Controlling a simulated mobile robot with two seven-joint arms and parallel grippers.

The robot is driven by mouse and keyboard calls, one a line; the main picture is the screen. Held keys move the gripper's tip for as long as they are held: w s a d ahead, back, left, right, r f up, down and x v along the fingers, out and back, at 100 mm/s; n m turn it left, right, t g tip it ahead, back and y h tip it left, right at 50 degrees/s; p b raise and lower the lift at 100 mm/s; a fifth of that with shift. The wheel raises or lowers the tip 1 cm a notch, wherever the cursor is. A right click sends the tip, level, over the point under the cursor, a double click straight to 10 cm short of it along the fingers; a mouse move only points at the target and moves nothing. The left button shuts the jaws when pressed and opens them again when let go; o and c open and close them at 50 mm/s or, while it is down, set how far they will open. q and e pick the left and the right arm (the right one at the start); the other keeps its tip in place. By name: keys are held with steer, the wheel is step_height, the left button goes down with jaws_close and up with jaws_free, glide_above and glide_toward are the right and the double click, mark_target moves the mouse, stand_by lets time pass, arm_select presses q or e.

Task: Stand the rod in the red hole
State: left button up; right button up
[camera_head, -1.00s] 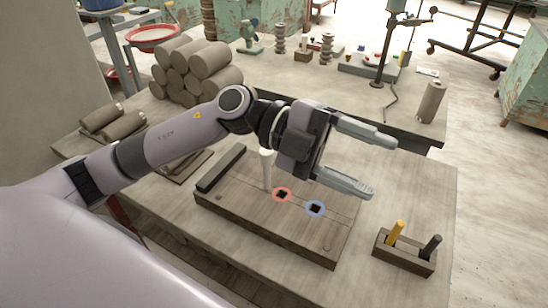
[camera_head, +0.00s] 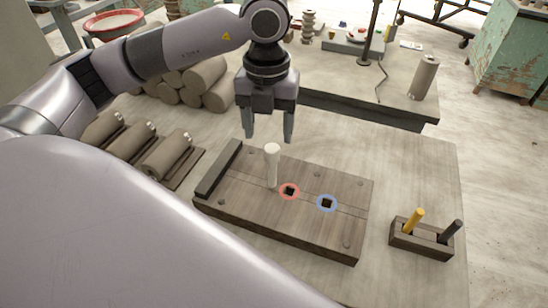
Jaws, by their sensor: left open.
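The wooden board (camera_head: 320,232) lies on the table with two square dark holes, one ringed in red (camera_head: 289,191) and one ringed in blue (camera_head: 326,203). A white rod (camera_head: 272,165) stands upright on the board, just left of the red hole and apart from it. My left gripper (camera_head: 268,138) points down with its fingers apart, above and behind the rod's top. Nothing is between its fingers. My right gripper is not in view.
A small wooden block (camera_head: 422,240) at the right holds a yellow peg (camera_head: 413,221) and a dark peg (camera_head: 451,231). A dark bar (camera_head: 219,170) lies along the board's left edge. Clay cylinders (camera_head: 203,82) are stacked at the back left. Clay rolls (camera_head: 166,155) lie on a board at left.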

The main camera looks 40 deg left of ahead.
mark_target(272, 147)
arm_select(q)
steer(key=shift+w+d+f+p, duration=0.1)
steer(key=shift+f+p, duration=0.1)
steer(key=shift+f, duration=1)
steer(key=shift+w+f+p, duration=0.15)
steer(key=shift+f+p, duration=0.05)
steer(key=shift+f, duration=0.95)
steer(key=shift+w+d+f+p, duration=0.1)
steer(key=shift+f+p, duration=0.1)
steer(key=shift+f, duration=1)
steer(key=c, duration=1.1)
jaws_close()
steer(key=shift+r, duration=0.2)
